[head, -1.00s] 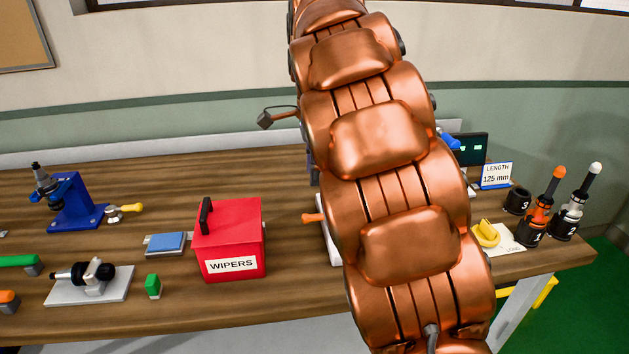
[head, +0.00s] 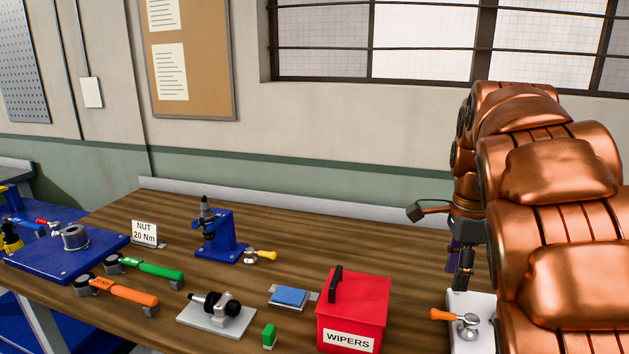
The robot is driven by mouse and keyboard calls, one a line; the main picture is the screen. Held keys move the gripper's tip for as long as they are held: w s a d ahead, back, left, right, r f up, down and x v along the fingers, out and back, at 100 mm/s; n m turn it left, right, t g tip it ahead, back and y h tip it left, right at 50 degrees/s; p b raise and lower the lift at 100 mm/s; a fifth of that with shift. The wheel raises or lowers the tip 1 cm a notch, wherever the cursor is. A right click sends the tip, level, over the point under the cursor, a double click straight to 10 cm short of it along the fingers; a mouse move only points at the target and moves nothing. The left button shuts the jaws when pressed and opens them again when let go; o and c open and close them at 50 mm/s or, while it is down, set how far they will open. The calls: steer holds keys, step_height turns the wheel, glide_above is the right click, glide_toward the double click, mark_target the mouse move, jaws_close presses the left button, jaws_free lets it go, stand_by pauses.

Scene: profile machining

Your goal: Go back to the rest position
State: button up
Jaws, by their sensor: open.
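My copper-coloured arm (head: 560,200) fills the right side of the head view. Its far end bends down to my gripper (head: 462,265), which is dark, small and partly hidden beside the arm. The gripper is open, and I see nothing held in it. It points down over or near a pale plate (head: 468,344) that carries an orange-handled toggle clamp (head: 466,326). I cannot tell whether the gripper is clear of the plate.
On the wooden bench stand a red WIPERS box (head: 366,312), a blue pad (head: 290,297), a blue microscope-like stand (head: 222,235), a grey-based instrument (head: 217,313), green (head: 153,270) and orange (head: 125,291) wrenches and a NUT 20 Nm sign (head: 145,233). The bench behind the box is clear.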

steer(key=s+a+f+n, duration=0.3)
steer(key=s+n, duration=0.3)
steer(key=s, duration=0.3)
steer(key=s+a+f+n+g+p, duration=0.1)
steer(key=s+a+f+n, duration=0.2)
steer(key=s, duration=0.7)
steer(key=s+a+f+n+p, duration=0.1)
steer(key=s+a+f+n, duration=0.3)
steer(key=s+n, duration=0.5)
step_height(320, 180, down, 2)
steer(key=shift+s+f+n+g, duration=0.1)
steer(key=shift+s+n+g, duration=0.25)
steer(key=shift+n, duration=0.75)
steer(key=shift+w, duration=0.1)
